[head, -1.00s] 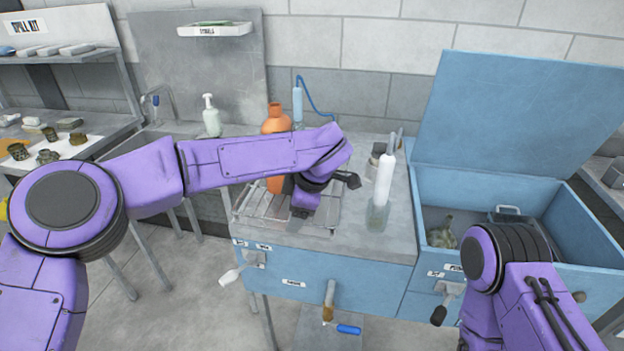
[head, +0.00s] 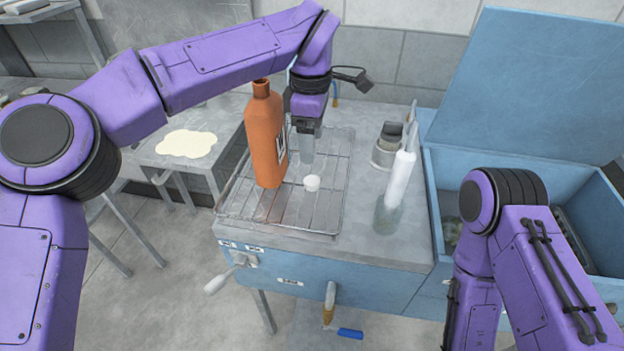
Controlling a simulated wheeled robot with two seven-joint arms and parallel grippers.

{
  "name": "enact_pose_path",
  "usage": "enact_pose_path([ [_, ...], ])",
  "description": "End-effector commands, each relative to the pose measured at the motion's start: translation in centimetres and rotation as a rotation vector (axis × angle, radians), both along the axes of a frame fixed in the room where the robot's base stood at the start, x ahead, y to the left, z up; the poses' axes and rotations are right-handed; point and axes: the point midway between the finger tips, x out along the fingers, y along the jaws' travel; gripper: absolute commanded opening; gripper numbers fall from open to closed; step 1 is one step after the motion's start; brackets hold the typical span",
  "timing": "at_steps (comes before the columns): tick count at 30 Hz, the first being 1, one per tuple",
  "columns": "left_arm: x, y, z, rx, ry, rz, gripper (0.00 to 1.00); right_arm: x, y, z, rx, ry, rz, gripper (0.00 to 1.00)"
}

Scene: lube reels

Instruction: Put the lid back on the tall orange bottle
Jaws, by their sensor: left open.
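The tall orange bottle (head: 265,142) stands upright on a wire rack (head: 327,211) on the bench top. Its neck shows at the top with no lid on it. A small white lid (head: 312,183) lies on the rack to the right of the bottle's foot. My left gripper (head: 307,158) points down just behind and above the lid, to the right of the bottle. It is open, with nothing seen between its fingers. My right arm comes in at the lower right, and its gripper is out of the picture.
A white bottle (head: 400,178) and a grey metal pot (head: 386,147) stand right of the rack. A blue chest with its lid (head: 530,85) raised is at the right. A lever handle (head: 217,284) juts from the bench front. A cream puddle-shaped patch (head: 187,144) lies on the left table.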

Motion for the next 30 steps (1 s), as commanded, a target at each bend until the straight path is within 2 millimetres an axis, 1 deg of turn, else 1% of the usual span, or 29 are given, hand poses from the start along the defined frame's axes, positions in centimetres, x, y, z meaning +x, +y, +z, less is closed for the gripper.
enact_pose_path([
  [6,0.1,-0.1,-3.7,0.003,0.005,-0.003,0.71,0.1,0.0,0.0,0.000,-0.001,0.000,0.65],
  [9,0.1,-0.1,-4.8,0.002,0.003,-0.002,0.71,0.1,0.0,0.0,0.000,-0.001,0.000,0.65],
  [12,0.1,-0.1,-5.3,0.002,0.003,-0.001,0.71,0.1,0.0,0.0,0.000,-0.001,0.000,0.65],
  [19,0.1,-0.2,-5.4,0.002,0.002,-0.002,0.71,0.1,0.0,0.0,0.000,-0.001,0.000,0.65],
  [21,0.1,-0.2,-5.7,0.003,0.003,-0.002,0.71,0.1,0.0,0.2,0.000,-0.001,0.000,0.65],
  [23,0.1,-0.2,-6.3,0.003,0.004,-0.003,0.71,0.1,0.0,0.5,0.000,-0.001,0.000,0.65],
  [26,0.2,-0.2,-8.0,0.003,0.005,-0.004,0.71,0.1,0.0,1.1,0.000,-0.001,0.000,0.65],
  [27,0.2,-0.2,-8.8,0.003,0.005,-0.002,0.71,0.1,0.0,1.2,0.000,-0.001,0.000,0.65],
  [30,0.2,-0.3,-10.0,0.003,0.003,-0.003,0.71,0.1,0.0,1.3,0.000,-0.002,0.000,0.65],
])
